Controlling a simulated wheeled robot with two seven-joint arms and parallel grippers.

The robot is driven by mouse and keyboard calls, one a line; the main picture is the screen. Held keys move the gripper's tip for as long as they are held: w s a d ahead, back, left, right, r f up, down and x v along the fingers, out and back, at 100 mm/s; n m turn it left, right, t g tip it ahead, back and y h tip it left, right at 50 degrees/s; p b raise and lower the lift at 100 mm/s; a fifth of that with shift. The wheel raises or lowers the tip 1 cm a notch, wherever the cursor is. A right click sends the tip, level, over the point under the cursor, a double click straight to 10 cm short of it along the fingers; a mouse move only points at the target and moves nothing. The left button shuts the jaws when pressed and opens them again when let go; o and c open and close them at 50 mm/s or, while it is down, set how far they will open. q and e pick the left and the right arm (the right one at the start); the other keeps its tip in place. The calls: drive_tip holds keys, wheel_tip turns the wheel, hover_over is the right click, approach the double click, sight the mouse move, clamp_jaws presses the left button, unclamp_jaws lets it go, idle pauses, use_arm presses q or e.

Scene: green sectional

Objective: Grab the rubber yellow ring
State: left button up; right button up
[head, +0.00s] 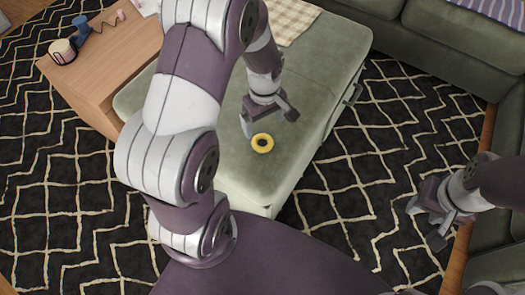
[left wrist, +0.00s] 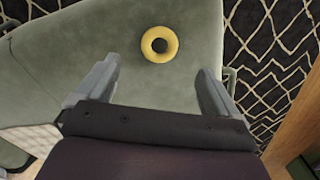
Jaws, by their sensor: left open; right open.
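The yellow ring (head: 262,143) lies flat on the green ottoman (head: 240,180), near its front end. It also shows in the left wrist view (left wrist: 160,44), ahead of the fingertips and roughly centred between them. My left gripper (head: 268,121) is open and empty, just behind the ring in the head view; its fingers in the left wrist view (left wrist: 160,78) are spread wide with the ottoman's surface between them. No contact with the ring shows. My right gripper (head: 424,224) is open and empty, off to the right over the rug, away from the ottoman.
A wooden table (head: 105,62) with a few small items stands at the left, beside the ottoman. A checked cloth (head: 290,18) lies on the ottoman's far part. A green sofa (head: 440,40) runs along the back and right. Patterned rug (head: 345,185) covers the floor.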

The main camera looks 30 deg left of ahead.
use_arm(q)
drive_tip(key=b, duration=0.1)
hover_over(263, 140)
drive_tip(key=s+d, duration=0.1)
drive_tip(key=s, duration=0.1)
drive_tip(key=f, duration=0.4)
drive_tip(key=shift+w+d+f, duration=0.15)
drive_tip(key=shift+w+f, duration=0.05)
drive_tip(key=shift+f, duration=0.1)
wheel_tip(263, 140, down, 5)
drive_tip(key=b, duration=0.3)
drive_tip(key=shift+f, duration=0.15)
use_arm(e)
wheel_tip(263, 140, down, 5)
drive_tip(key=shift+f, duration=0.1)
use_arm(q)
drive_tip(key=shift+c, duration=0.9)
drive_tip(key=c, duration=1)
